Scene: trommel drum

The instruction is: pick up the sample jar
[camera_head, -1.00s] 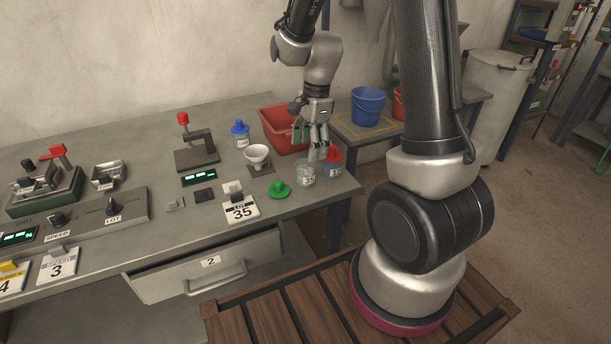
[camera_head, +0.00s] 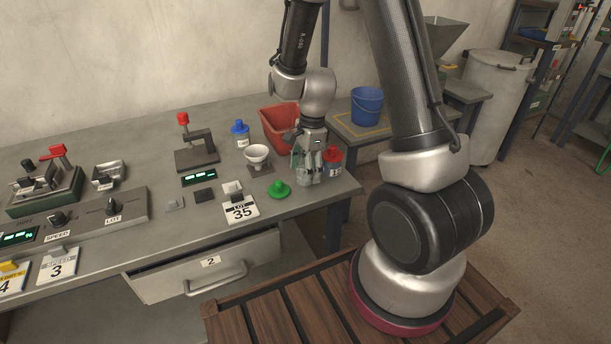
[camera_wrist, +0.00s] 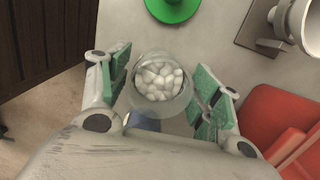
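The sample jar (camera_wrist: 159,82) is an open clear jar of white pebbles, seen from above in the wrist view. My gripper (camera_wrist: 164,92) is open, with a green-padded finger on each side of the jar and small gaps showing. In the head view my gripper (camera_head: 307,176) is low over the right end of the bench, its fingers hiding most of the jar. A green lid (camera_head: 279,190) lies on the bench just left of the jar; it also shows in the wrist view (camera_wrist: 172,7).
A red-lidded jar (camera_head: 332,164) stands close to the right of my gripper. A white bowl (camera_head: 256,155) on a stand, a red bin (camera_head: 275,128) and a blue-lidded bottle (camera_head: 240,132) are behind. A lot 35 sign (camera_head: 240,212) stands to the left.

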